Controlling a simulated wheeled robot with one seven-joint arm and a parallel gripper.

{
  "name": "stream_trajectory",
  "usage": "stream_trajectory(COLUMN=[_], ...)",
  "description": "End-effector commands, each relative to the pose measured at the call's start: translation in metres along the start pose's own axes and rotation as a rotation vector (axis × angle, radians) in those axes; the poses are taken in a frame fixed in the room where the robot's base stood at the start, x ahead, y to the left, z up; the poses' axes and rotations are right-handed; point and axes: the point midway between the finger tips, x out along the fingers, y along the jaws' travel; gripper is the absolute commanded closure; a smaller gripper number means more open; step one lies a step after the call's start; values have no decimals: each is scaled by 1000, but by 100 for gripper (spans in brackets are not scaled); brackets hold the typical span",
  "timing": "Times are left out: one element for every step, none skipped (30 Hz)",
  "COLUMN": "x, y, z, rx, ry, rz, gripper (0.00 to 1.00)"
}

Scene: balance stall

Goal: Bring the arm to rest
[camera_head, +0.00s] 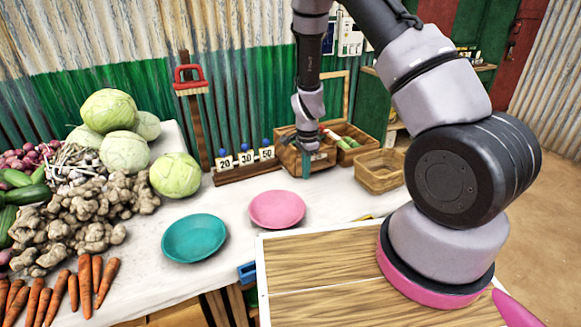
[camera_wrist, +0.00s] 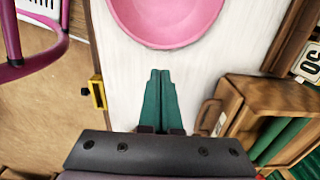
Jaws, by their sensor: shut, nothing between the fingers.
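My arm is raised over the stall, and its gripper (camera_head: 306,172) hangs pointing down in front of the wooden box (camera_head: 290,158) at the back of the table. In the wrist view the two green fingers of my gripper (camera_wrist: 160,74) are together with nothing between them. They sit just short of the pink plate (camera_wrist: 168,20) in that picture. The pink plate also shows in the head view (camera_head: 277,209), left of and nearer than my gripper. It looks empty.
A teal plate (camera_head: 195,238) lies left of the pink one. Cabbages (camera_head: 125,152), ginger (camera_head: 85,210) and carrots (camera_head: 100,275) fill the left side. A rack with numbered cards (camera_head: 246,163) and a wooden tray (camera_head: 380,171) stand at the back. White tabletop (camera_head: 225,200) is clear around the plates.

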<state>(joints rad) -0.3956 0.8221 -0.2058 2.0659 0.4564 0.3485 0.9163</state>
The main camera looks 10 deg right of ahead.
Motion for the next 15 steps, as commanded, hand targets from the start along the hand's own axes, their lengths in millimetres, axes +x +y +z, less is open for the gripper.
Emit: stream_trajectory(x=[-12,-21,-35,-48,-62,-83,-99,-115,-137,-152,-168,-188,-202,-217,-236], y=[-3,-4,-7,-8,-9,-10,-10,-10,-8,-6,-4,0,4,8,14], z=[-1,-1,-1,-1,-1,-2,-2,-3,-3,-4,-4,-5,-6,-7,-7], rx=[-7,-16,-30,-44,-58,-84,-102,-123,-152,-173,-196,-225,-246,-269,-299], ry=[-7,-12,-21,-29,-37,-47,-55,-61,-69,-73,-77,-79,-81,-79,-79], rz=[-13,-23,-38,-51,-66,-89,-106,-125,-149,-167,-184,-209,-226,-245,-268], gripper=[100,100,100,100,100,100,100,100,100,100,100,100,100,100,100])
